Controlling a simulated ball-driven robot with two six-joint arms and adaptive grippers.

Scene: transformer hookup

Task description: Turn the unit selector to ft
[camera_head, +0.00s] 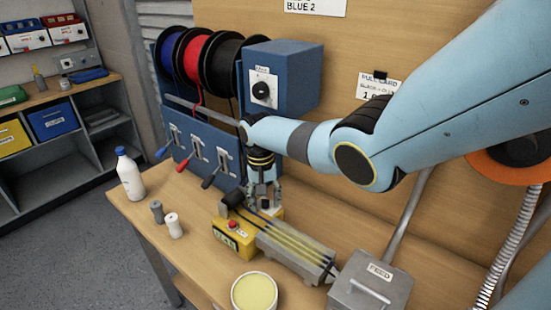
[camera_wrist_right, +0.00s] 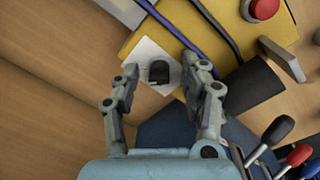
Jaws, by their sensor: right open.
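In the head view my right gripper (camera_head: 264,204) reaches down beside the yellow measuring unit (camera_head: 232,238) on the bench. In the right wrist view a black knob (camera_wrist_right: 159,72) sits on a white plate (camera_wrist_right: 144,52) by the yellow unit (camera_wrist_right: 155,30); it looks like the unit selector. My right gripper (camera_wrist_right: 160,70) is open, with one fingertip on each side of the knob and gaps showing. The plate's markings and the knob's setting cannot be read. In the head view the gripper mostly hides the knob. My left gripper is not in view.
Lever handles (camera_head: 212,181) stand at the left. A second black knob (camera_head: 263,91) is on the blue box (camera_head: 295,80).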

